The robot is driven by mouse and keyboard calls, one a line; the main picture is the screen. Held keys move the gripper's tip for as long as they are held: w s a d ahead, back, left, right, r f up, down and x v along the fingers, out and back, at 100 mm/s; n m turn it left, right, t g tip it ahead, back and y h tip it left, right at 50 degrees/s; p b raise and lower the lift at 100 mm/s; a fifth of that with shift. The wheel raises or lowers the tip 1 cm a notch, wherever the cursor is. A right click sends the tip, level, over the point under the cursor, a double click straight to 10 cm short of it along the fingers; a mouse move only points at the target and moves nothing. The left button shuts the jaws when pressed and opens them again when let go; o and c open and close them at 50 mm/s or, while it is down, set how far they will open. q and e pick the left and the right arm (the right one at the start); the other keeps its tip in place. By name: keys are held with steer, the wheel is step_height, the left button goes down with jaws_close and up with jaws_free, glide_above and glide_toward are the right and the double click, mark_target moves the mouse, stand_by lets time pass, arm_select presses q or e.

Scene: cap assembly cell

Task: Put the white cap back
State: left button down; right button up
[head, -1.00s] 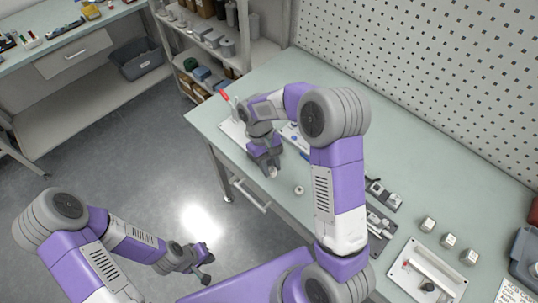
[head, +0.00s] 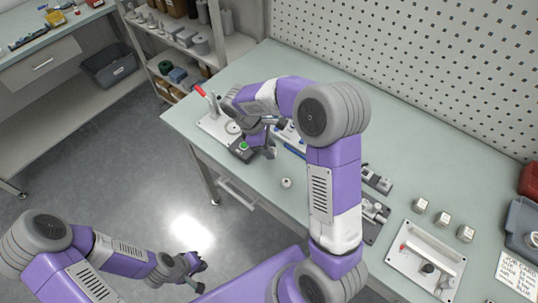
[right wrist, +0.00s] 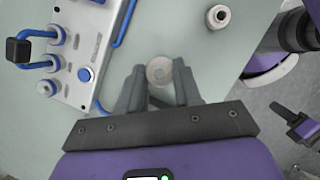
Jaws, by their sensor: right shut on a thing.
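My right gripper (right wrist: 160,84) is shut on a pale round cap (right wrist: 160,71), which sits between its two dark fingertips over the bench. In the head view my right gripper (head: 268,151) is near the bench's front edge, and the cap is hard to make out there. A small whitish round piece with a dark hole (head: 286,183) stands alone on the bench, to the right of that gripper. It also shows in the right wrist view (right wrist: 218,16). My left gripper (head: 201,276) hangs over the floor, empty, its fingers apparently apart.
A white plate with blue handles (right wrist: 87,73) lies left of the right gripper. A white plate with a red-tipped lever (head: 213,125) is at the bench's far left. Several small pale blocks (head: 443,218) and a white tray fixture (head: 410,262) stand at the right.

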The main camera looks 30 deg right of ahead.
steer(key=shift+f+b, duration=0.35)
steer(key=shift+f, duration=1.5)
steer(key=shift+f, duration=0.2)
steer(key=o, duration=0.7)
steer(key=shift+r, duration=0.15)
steer(key=p+v, duration=0.3)
steer(key=v, duration=0.9)
